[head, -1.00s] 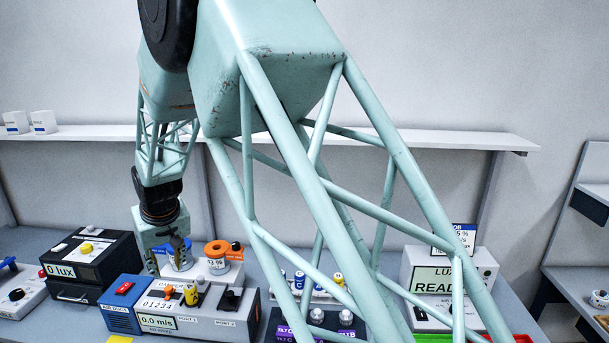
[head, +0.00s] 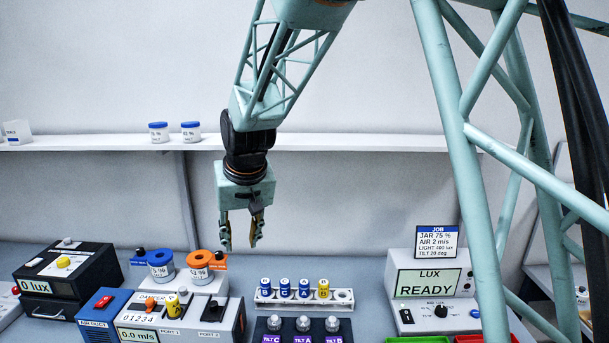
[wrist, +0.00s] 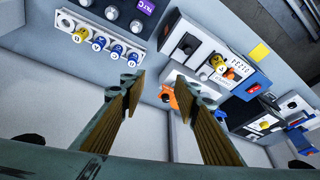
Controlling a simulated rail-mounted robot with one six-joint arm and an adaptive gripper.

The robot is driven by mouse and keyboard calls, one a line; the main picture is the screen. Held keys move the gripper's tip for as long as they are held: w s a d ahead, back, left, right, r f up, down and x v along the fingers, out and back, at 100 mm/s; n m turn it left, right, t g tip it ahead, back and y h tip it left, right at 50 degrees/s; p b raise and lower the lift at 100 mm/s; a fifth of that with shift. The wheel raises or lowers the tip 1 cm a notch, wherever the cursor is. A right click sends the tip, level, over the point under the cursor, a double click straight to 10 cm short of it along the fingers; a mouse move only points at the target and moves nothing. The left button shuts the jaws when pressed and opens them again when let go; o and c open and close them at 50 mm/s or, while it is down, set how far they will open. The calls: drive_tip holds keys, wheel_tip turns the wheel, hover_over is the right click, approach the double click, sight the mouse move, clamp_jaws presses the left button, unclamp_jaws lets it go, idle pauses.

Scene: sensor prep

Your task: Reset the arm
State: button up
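My gripper (head: 241,232) hangs from the arm in the head view, pointing down in front of the wall, above the back of the bench. Its two fingers are apart with nothing between them. The gripper touches none of the equipment.
A LUX READY meter (head: 432,285) and JOB card (head: 437,241) stand right. A shelf (head: 330,143) runs behind.

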drive_tip(key=s+d+r+m+b, duration=0.1)
drive_tip(key=s+d+r, duration=0.1)
drive_tip(key=s+d, duration=0.45)
drive_tip(key=s+d+r+m+h+b, duration=0.1)
drive_tip(key=s+d+r, duration=0.2)
drive_tip(key=d, duration=0.6)
drive_tip(key=s+d+r+m+b, duration=0.15)
drive_tip(key=s+d, duration=0.25)
drive_tip(key=d, duration=0.4)
drive_tip(key=s+d+f+b, duration=0.1)
drive_tip(key=s+d, duration=0.3)
drive_tip(key=s, duration=0.6)
drive_tip(key=s+d+f+b, duration=0.1)
drive_tip(key=s+d, duration=0.4)
drive_tip(key=s, duration=0.5)
drive_tip(key=s+d+f+h+b, duration=0.1)
drive_tip(key=s+d, duration=0.4)
drive_tip(key=s, duration=0.5)
drive_tip(key=shift+s+f+m+b, duration=0.25)
drive_tip(key=shift+m+b, duration=0.1)
drive_tip(key=shift+b, duration=0.55)
